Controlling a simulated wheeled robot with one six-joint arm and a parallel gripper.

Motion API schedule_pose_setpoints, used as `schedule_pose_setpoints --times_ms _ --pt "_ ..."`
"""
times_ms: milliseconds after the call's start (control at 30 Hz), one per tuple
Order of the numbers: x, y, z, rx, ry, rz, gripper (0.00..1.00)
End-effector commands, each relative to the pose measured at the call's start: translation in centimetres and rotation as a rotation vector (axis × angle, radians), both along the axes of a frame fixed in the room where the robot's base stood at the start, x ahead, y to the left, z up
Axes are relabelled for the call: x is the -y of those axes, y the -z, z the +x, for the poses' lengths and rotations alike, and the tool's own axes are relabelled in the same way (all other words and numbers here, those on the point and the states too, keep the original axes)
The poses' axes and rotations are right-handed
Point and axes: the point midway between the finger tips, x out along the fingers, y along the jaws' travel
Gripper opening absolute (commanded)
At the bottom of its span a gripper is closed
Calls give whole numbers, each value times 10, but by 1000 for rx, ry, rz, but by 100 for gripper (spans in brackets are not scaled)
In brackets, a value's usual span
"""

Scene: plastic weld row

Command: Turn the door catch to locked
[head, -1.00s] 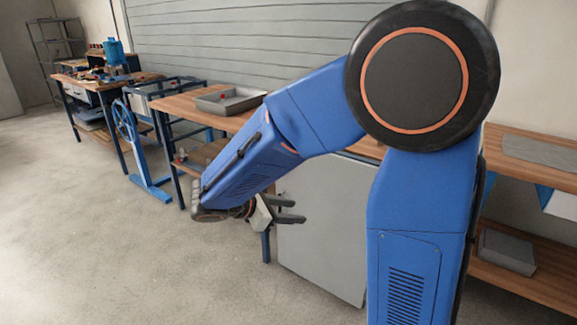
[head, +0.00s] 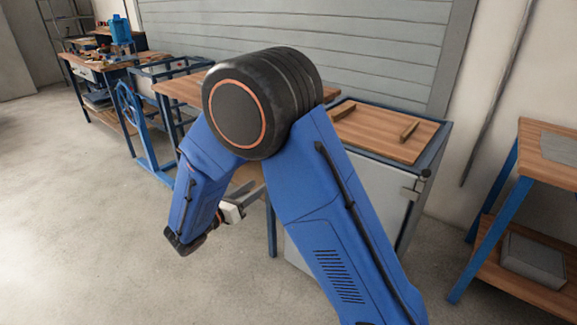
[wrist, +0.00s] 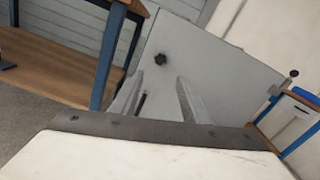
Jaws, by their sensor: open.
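The grey cabinet door (wrist: 222,85) fills the middle of the wrist view, tilted in the picture. A dark lobed knob (wrist: 133,58), which looks like the door catch, sits on it towards the upper left. I cannot tell which setting it points to. A dark upright bar (wrist: 141,103) shows beside the left finger. In the head view my gripper (head: 252,192) is left of the door (head: 366,205), partly hidden by my arm. The knob is hidden there.
The cabinet top (head: 385,134) holds two wooden pieces. A wooden bench with blue legs (head: 508,205) stands to the right, with a grey box (head: 533,260) on its lower shelf. More benches line the left. The floor (head: 80,220) at front left is clear.

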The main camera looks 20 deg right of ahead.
Motion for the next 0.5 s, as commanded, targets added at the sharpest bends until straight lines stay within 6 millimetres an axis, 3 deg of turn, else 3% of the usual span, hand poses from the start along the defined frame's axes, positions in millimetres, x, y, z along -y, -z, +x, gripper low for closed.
schedule_pose_setpoints --times_ms 500 --pt "72 0 51 1 5 3 42"
